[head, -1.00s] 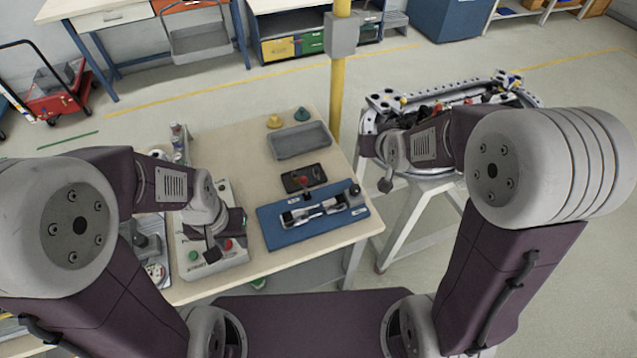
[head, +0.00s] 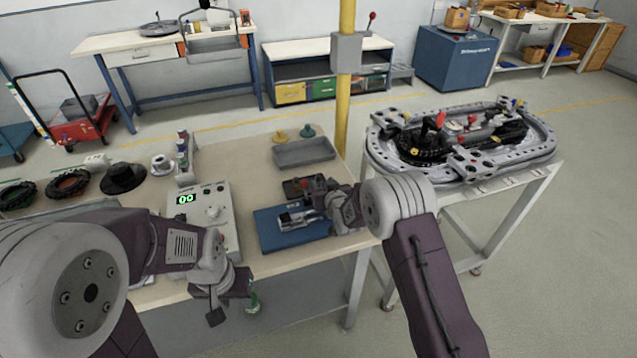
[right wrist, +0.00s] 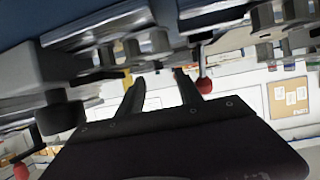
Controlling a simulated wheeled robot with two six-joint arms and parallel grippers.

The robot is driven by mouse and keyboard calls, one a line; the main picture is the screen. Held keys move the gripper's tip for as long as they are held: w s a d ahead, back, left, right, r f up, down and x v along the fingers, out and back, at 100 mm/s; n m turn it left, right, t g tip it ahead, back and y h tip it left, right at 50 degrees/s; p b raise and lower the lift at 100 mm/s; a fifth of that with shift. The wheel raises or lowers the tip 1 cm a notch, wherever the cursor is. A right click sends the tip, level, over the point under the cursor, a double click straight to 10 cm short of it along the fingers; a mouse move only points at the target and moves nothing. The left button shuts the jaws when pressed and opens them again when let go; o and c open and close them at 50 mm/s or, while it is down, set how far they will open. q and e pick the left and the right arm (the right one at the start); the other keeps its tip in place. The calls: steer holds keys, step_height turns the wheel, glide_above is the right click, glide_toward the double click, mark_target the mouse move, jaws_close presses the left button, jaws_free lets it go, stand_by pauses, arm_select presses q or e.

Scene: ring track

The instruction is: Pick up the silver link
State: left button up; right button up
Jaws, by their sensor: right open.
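A silver metal piece (head: 292,219), which looks like the silver link, lies on the blue plate (head: 272,236) on the workbench. Its right end is hidden behind my right gripper (head: 318,205), which is low over the plate's right side. In the right wrist view, the two dark fingers of my right gripper (right wrist: 161,85) stand apart with nothing between them. Blurred metal parts (right wrist: 110,40) fill the top of that view; I cannot tell if they touch the fingers. My left gripper (head: 230,296) hangs in front of the bench edge; its jaws are unclear.
A dark tray with a red knob (head: 300,186) lies behind the plate, and a grey bin (head: 304,153) stands further back. A control box (head: 205,205) stands to the left. A yellow post (head: 345,100) rises behind the bench. The ring track (head: 460,140) stands at the right.

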mark_target(319, 178)
steer(key=x, duration=0.5)
steer(key=shift+w+f, duration=0.25)
steer(key=shift+w, duration=0.1)
steer(key=shift+s+r, duration=0.1)
jaws_close()
